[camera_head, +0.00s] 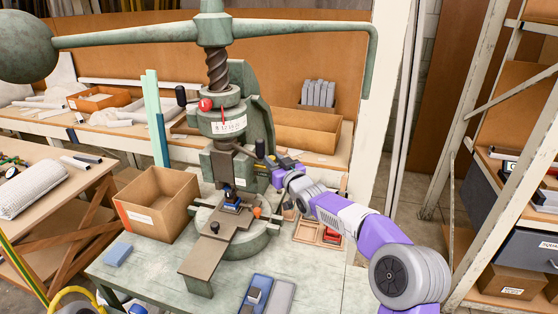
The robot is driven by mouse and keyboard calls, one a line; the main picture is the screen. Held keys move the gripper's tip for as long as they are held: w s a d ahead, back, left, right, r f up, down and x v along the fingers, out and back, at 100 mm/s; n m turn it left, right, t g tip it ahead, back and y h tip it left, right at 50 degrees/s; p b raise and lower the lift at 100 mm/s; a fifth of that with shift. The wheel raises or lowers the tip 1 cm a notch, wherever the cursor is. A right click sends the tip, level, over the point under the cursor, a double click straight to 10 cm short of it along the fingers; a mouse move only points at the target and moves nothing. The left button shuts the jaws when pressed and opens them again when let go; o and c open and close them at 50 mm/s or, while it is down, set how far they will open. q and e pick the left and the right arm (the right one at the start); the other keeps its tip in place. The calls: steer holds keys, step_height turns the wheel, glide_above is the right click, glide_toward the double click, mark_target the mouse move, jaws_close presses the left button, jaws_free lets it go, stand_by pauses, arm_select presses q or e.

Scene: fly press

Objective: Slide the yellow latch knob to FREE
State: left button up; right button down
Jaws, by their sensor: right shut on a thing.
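The green fly press (222,150) stands on the pale bench with its screw, ball-weighted arm and ram upright. My right gripper (268,165) reaches in from the right at the side of the press, beside the ram guide. It is shut on the yellow latch knob, which is small and mostly hidden by the fingers. Only a little yellow shows by the fingertips. The FREE mark cannot be read from here. My left gripper is not in view.
A cardboard box (157,203) stands left of the press, with a blue block (118,254) in front of it. A wooden tray (318,234) with a red item lies to the right. Blue and grey cases (266,293) lie at the front. The press's long arm (130,37) crosses overhead.

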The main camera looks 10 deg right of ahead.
steer(key=shift+d+f, duration=0.1)
steer(key=shift+d, duration=0.1)
steer(key=c, duration=0.9)
jaws_free()
steer(key=shift+s+d, duration=0.1)
steer(key=shift+o, duration=0.2)
steer(key=v, duration=0.7)
steer(key=shift+s, duration=0.3)
